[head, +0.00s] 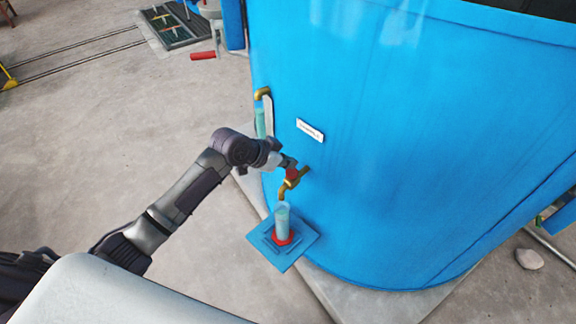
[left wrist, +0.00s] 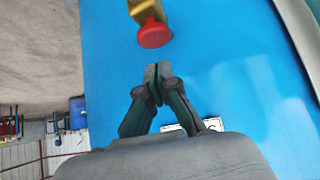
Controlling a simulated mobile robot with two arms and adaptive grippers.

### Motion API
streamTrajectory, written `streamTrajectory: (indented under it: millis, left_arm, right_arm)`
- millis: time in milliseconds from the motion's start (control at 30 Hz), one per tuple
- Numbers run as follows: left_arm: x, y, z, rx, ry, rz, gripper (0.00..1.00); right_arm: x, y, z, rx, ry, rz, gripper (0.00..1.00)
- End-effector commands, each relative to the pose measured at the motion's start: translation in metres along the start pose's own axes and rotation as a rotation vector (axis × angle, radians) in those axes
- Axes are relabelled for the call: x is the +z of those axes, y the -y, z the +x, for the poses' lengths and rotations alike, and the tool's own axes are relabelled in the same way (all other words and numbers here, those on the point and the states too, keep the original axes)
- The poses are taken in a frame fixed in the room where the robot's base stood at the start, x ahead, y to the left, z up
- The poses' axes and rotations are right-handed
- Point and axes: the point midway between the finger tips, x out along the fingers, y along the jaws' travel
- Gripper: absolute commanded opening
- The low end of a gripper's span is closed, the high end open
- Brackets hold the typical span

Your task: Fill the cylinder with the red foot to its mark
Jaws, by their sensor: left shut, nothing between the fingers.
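The clear cylinder (head: 283,222) stands upright on its red foot (head: 282,239) on a small blue shelf (head: 297,250) at the tank's side. Pale blue-green liquid shows inside it; its mark is too small to make out. A brass tap (head: 291,184) with a red handle sits just above the cylinder. My left gripper (head: 291,165) is at the tap. In the left wrist view the left gripper (left wrist: 155,72) has its fingers together, with nothing between them, a little apart from the red tap handle (left wrist: 154,34). My right gripper is not in view.
The large blue tank (head: 400,150) fills the right side, with a small white label (head: 310,130) above the tap. A brass-ended sight glass (head: 261,120) is left of the label. A grey stone (head: 529,259) lies at right.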

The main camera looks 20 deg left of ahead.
Motion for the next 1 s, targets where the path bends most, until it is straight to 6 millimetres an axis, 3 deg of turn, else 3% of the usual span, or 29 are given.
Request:
streamTrajectory:
  millis: [200, 633, 833, 1000]
  left_arm:
    - [0.017, 0.000, 0.015, -0.001, 0.001, -0.002, 0.00]
    - [0.021, 0.000, 0.019, -0.001, 0.001, 0.000, 0.00]
    - [0.038, 0.001, 0.036, -0.001, 0.003, 0.000, 0.00]
    - [0.041, -0.001, 0.036, 0.002, 0.010, -0.002, 0.00]
  right_arm:
    - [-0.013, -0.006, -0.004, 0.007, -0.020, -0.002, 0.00]
    - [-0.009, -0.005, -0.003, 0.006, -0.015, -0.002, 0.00]
    - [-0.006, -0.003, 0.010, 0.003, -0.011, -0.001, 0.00]
    - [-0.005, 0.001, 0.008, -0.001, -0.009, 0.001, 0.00]
